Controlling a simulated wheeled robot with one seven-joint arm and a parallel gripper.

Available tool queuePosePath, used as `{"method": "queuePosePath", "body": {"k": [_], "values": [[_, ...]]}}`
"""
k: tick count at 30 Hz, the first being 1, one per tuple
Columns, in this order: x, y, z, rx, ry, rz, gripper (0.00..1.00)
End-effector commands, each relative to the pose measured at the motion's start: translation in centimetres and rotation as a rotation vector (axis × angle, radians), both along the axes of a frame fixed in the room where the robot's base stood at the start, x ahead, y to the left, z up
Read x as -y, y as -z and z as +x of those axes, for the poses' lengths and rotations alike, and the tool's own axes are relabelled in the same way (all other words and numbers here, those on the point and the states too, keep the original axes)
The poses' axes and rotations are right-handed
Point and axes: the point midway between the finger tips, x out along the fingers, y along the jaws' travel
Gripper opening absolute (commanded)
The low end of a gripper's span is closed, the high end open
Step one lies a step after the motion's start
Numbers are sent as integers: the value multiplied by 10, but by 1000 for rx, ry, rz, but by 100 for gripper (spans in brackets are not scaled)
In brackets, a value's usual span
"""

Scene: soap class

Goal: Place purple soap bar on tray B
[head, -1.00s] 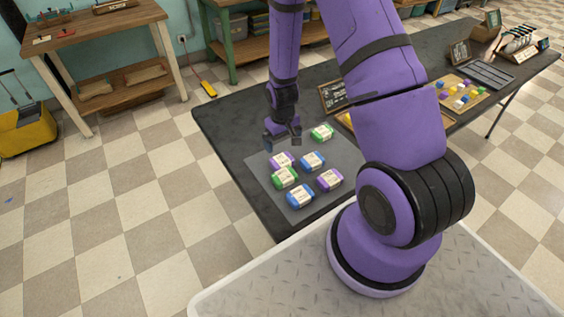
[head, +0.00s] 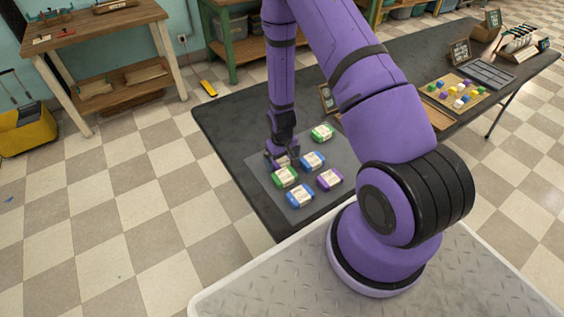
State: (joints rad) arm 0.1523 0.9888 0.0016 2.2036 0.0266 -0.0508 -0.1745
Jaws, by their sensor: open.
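My gripper (head: 281,161) is open and lowered over a purple soap bar (head: 283,162) at the left of a grey mat (head: 266,182). The fingers hide most of this bar, and I cannot tell whether they touch it. A second purple soap bar (head: 330,179) lies at the mat's right side, apart from the gripper. A wooden tray (head: 440,118) shows partly behind my arm. Small signs stand at the table's back, one (head: 326,98) beside my arm and another (head: 460,52) farther right. Their lettering is too small to read, so I cannot tell which tray is B.
Close to the gripper lie a green bar (head: 285,177) and a blue bar (head: 313,161). Another blue bar (head: 300,195) lies nearer, another green bar (head: 321,132) farther back. A board of small coloured pieces (head: 455,92) sits farther right. The dark table (head: 225,120) is bare at left.

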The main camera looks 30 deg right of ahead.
Motion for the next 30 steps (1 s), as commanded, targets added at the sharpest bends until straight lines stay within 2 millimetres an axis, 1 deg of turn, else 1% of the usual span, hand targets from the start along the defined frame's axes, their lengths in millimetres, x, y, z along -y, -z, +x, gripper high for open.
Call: {"method": "queuePosePath", "body": {"k": [6, 7, 8, 9, 12, 13, 14, 23, 30], "values": [[0, 1, 0, 0, 0, 0, 100], [0, 1, 0, 0, 0, 0, 95], [0, 1, 0, 0, 0, 0, 88], [0, 1, 0, 0, 0, 0, 79], [0, 1, 0, 0, 0, 0, 58], [0, 1, 0, 0, 0, 0, 58], [0, 0, 0, 0, 0, 0, 54], [0, -2, 1, 1, 0, 0, 54], [-1, -14, 7, 1, -1, 0, 54]]}}
